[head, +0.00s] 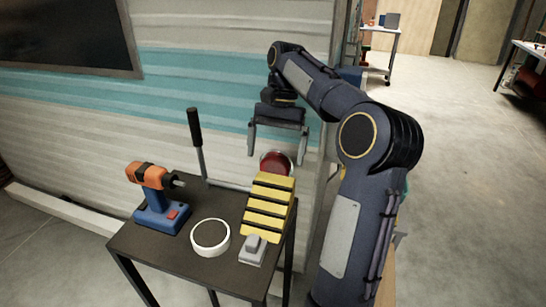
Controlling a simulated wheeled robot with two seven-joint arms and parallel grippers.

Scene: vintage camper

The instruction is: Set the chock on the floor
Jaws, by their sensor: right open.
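The chock (268,206), a yellow wedge with dark stripes, rests on the right part of a small dark table (165,257). My right gripper (277,156) is open and empty. Its fingers point down and appear above and behind the chock in the picture, apart from it. The grey concrete floor (465,190) shows at the right. My left gripper is not in view.
An orange and blue drill (155,198), a white tape roll (210,238), a small grey-white block (253,249) and a black-handled bar (197,140) share the table. Open floor lies right.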

